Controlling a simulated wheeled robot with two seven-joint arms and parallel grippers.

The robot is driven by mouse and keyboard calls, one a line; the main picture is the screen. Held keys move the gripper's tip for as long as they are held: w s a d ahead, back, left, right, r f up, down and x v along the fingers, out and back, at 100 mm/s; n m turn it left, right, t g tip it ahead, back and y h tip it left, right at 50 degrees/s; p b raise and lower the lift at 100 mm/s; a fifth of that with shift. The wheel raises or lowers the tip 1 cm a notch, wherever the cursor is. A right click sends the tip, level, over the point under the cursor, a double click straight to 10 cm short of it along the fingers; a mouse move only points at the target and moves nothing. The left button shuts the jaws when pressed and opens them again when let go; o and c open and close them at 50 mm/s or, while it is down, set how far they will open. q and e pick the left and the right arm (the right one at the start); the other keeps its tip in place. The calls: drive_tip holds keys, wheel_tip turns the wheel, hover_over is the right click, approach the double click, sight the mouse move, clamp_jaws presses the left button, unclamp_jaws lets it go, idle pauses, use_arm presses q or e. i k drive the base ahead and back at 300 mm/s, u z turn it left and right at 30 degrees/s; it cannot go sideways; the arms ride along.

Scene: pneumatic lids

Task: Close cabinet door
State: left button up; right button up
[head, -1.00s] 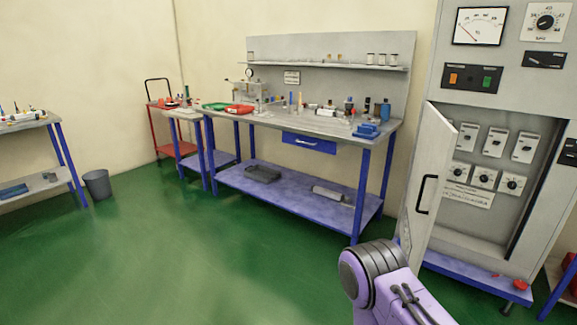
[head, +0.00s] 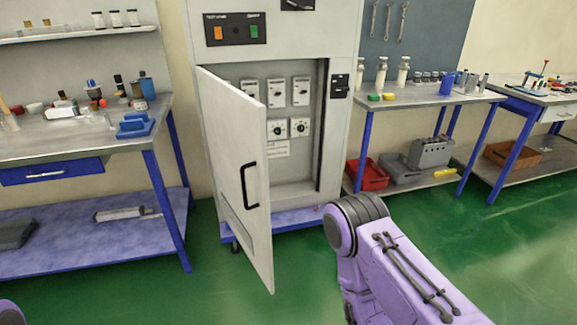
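The cabinet (head: 340,130) is a tall light-grey control cabinet in the middle of the head view. Its door (head: 228,165) stands wide open, hinged at the cabinet's left edge and swung out toward me. The door has a black bar handle (head: 249,185). Switches and dials show inside on the back panel (head: 285,105). My purple right arm reaches in at the lower right, in front of the cabinet and apart from the door. Neither gripper is in view; a small purple part of mine shows at the lower left corner.
A blue workbench (head: 85,140) stands left of the cabinet, close to the open door. Another bench (head: 425,103) with bottles and a lower shelf stands at right, with a red bin (head: 367,174). The green floor (head: 185,298) in front is clear.

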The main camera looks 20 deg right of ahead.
sight(236, 121)
drive_tip(key=z, duration=0.15)
drive_tip(key=i, duration=0.2)
drive_tip(key=z, duration=0.2)
drive_tip(key=k, duration=1)
drive_tip(key=u, duration=1.2)
drive_tip(key=i, duration=1.65)
drive_tip(key=z, duration=1.05)
drive_tip(key=i, duration=0.3)
drive_tip(key=z, duration=0.25)
